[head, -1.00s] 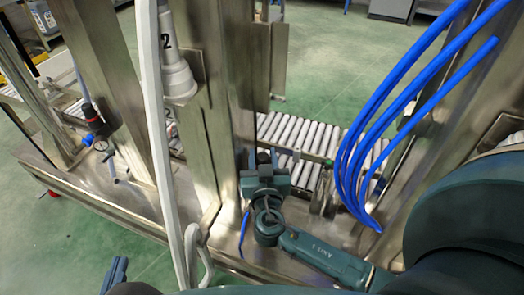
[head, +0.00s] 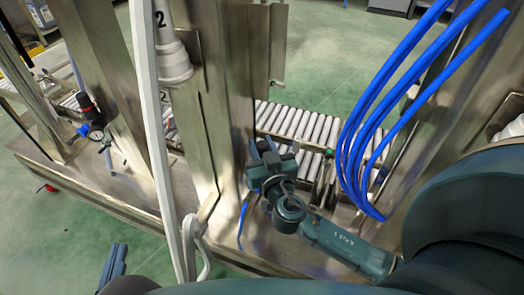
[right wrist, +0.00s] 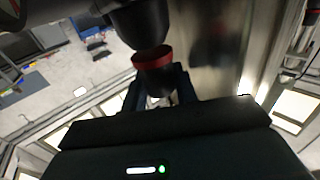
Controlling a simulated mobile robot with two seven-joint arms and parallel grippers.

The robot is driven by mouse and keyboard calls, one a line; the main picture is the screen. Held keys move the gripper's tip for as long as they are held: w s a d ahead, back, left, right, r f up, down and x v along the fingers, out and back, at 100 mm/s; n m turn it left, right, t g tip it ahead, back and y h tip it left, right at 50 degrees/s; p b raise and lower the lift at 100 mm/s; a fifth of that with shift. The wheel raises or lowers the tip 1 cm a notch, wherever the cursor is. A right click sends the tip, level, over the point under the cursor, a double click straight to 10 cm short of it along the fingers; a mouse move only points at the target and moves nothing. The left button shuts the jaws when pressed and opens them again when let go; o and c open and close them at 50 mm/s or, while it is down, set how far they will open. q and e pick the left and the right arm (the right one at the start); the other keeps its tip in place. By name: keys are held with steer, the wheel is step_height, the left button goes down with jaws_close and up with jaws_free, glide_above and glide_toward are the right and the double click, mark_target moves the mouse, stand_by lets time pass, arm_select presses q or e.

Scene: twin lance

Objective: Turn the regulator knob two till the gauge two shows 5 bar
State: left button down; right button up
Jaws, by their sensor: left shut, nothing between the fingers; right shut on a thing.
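My right gripper (head: 262,165) is at the foot of the middle steel post. In the right wrist view its fingers (right wrist: 158,92) are shut around the dark lower part of a regulator knob (right wrist: 157,78) with a red ring above it. In the head view this knob is hidden by the gripper. No readable face of gauge two shows; a dark round edge at the top left of the right wrist view is too cut off to identify. My left gripper (head: 114,266) is shut and empty at the lower left, away from the frame.
Another regulator (head: 87,104) with a red band and a small gauge (head: 96,133) is at the left. A white lance with a "2" (head: 172,55) hangs on the middle post. Blue hoses (head: 365,130) arc right of my right gripper. A roller conveyor (head: 300,125) runs behind.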

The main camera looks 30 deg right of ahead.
arm_select(q)
steer(key=shift+s+d+h, duration=0.1)
steer(key=shift+d+h, duration=0.1)
steer(key=shift+h, duration=0.1)
arm_select(e)
steer(key=shift+r+n+y, duration=0.1)
steer(key=shift+n+y, duration=0.2)
steer(key=shift+y, duration=0.1)
steer(key=o, duration=0.7)
steer(key=shift+s, duration=0.2)
arm_select(q)
steer(key=b, duration=0.3)
steer(key=d+n+t+h+b, duration=0.1)
steer(key=b, duration=0.2)
steer(key=shift+w+r, duration=0.15)
steer(key=shift+w, duration=0.05)
arm_select(e)
steer(key=s, duration=0.4)
steer(key=s+a, duration=0.1)
steer(key=s, duration=0.7)
steer(key=shift+s+a, duration=0.3)
steer(key=shift+a, duration=0.05)
